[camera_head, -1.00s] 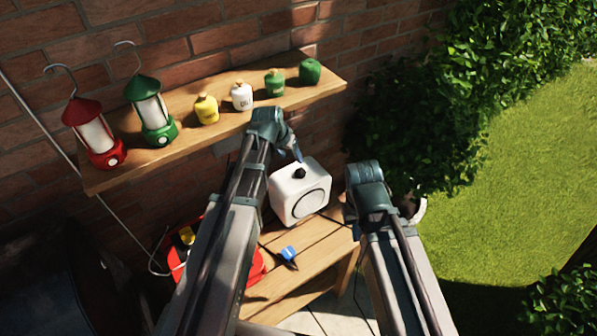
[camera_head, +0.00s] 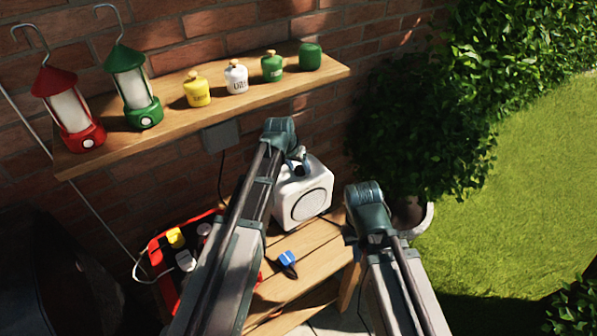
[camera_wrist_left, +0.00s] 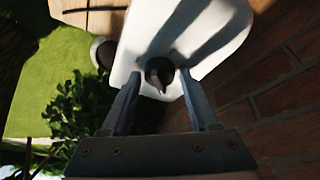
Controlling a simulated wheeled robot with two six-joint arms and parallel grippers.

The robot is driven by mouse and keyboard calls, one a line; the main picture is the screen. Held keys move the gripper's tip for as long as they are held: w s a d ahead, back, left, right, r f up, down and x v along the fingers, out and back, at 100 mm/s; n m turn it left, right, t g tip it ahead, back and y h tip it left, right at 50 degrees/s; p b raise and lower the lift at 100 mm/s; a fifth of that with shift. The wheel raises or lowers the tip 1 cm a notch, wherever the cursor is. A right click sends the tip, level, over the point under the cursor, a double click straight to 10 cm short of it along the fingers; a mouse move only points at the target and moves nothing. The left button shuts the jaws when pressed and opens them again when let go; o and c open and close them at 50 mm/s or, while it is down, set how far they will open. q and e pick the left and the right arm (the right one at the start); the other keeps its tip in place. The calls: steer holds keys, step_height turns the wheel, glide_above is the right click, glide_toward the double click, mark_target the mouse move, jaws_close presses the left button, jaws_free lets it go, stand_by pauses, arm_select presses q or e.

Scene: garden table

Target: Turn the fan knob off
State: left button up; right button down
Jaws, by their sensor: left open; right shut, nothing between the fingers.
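The white fan (camera_head: 308,203), a box with a round grille on its front, stands on the wooden table below the shelf. Its dark knob (camera_wrist_left: 160,72) is on the top face and has a small pointer. My left gripper (camera_head: 301,162) is over the fan's top at the knob. In the left wrist view its open fingers (camera_wrist_left: 160,78) are on either side of the knob, with gaps showing; whether they reach down around it I cannot tell. My right gripper (camera_head: 370,212) is to the right of the fan, away from it, shut, its fingertips hidden.
The shelf (camera_head: 180,130) above holds a red lantern (camera_head: 72,120), a green lantern (camera_head: 133,95) and several small canisters. A red tray (camera_head: 160,262) with small items and a blue plug (camera_head: 288,259) are on the table. A brick wall stands behind.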

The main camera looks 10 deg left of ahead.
arm_select(q)
jaws_close()
stand_by(0.4)
steer(key=n+y, duration=0.1)
steer(key=n, duration=0.3)
steer(key=shift+d+n+y, duration=0.2)
steer(key=shift+n+y, duration=0.2)
steer(key=n, duration=0.2)
steer(key=n+y, duration=0.1)
steer(key=n, duration=0.1)
steer(key=shift+d+y, duration=0.15)
steer(key=shift+y, duration=0.15)
steer(key=shift+n, duration=0.3)
steer(key=shift+s, duration=0.1)
